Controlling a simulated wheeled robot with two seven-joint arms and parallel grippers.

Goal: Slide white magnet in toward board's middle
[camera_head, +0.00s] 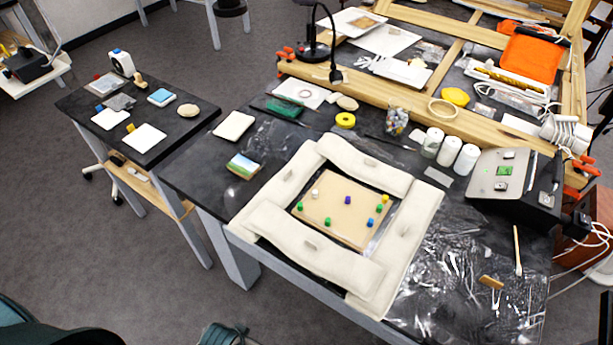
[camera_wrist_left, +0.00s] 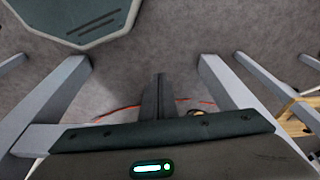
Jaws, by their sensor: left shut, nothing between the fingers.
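The tan board (camera_head: 337,229) lies on the dark worktable, framed by pale padded cushions. The small white magnet (camera_head: 315,194) sits near the board's upper left edge. Other magnets on the board are a purple one (camera_head: 347,200), a blue one (camera_head: 370,222), a yellow one (camera_head: 385,198) and several green ones, one of them at the lower middle (camera_head: 327,221). My left gripper (camera_wrist_left: 160,78) shows in the left wrist view, shut and empty, above the grey floor and away from the board. My right gripper is not in view.
Cream cushions (camera_head: 407,243) border the board on all sides. White jars (camera_head: 449,152), a black lamp (camera_head: 314,47) and a metal device (camera_head: 495,176) stand behind and right. Clear film with small tools (camera_head: 455,275) covers the right front. A side table (camera_head: 170,130) stands left.

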